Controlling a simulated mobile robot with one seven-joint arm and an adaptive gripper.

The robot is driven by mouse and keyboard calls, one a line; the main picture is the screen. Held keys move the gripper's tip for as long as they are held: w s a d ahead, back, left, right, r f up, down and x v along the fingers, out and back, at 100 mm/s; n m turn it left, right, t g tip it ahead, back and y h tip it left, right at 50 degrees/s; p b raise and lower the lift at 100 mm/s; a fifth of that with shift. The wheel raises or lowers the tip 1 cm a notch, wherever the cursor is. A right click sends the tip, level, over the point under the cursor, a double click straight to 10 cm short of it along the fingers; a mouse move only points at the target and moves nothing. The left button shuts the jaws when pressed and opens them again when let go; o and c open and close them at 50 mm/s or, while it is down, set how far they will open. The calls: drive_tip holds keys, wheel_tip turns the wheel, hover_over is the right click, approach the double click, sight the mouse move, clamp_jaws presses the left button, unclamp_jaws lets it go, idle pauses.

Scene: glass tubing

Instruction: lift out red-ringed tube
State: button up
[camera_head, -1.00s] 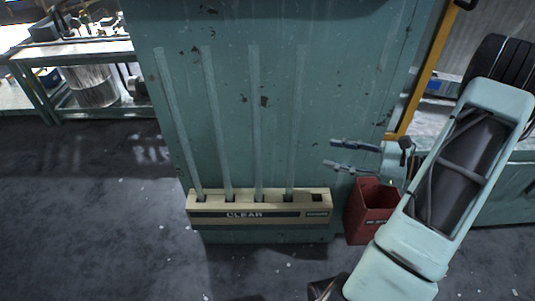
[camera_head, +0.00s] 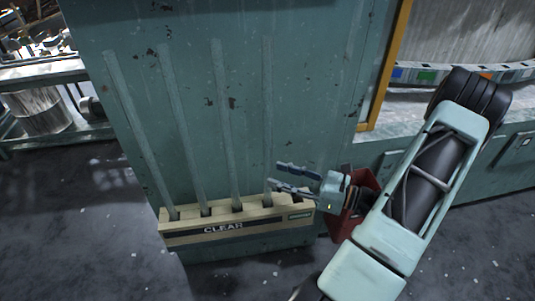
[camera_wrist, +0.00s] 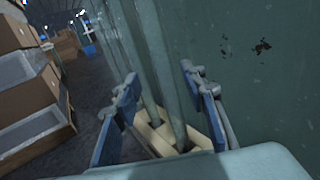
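Several clear glass tubes stand in a cream rack (camera_head: 240,231) marked CLEAR, against a teal panel. The rightmost tube (camera_head: 267,110) is closest to my gripper (camera_head: 275,175). I see no red ring on any tube in either view. My gripper is open, its fingertips just right of the rightmost tube in the head view. In the wrist view, my gripper (camera_wrist: 160,80) has its blue-padded fingers spread, with a tube (camera_wrist: 165,70) showing between them and the rack (camera_wrist: 158,140) below. I cannot tell whether that tube is truly between the pads or beyond them.
A red bin (camera_head: 367,185) stands right of the rack, partly behind my arm. The teal panel (camera_head: 210,60) rises close behind the tubes. A workbench (camera_head: 45,75) is at the far left. Stacked boxes (camera_wrist: 30,90) show left in the wrist view. The floor before the rack is clear.

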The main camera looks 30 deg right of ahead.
sight(268, 169)
drive_tip(key=x, duration=0.3)
drive_tip(key=b+x, duration=0.1)
drive_tip(key=shift+w+r, duration=0.3)
drive_tip(key=shift+r, duration=0.05)
drive_tip(key=shift+c, duration=0.2)
clamp_jaws()
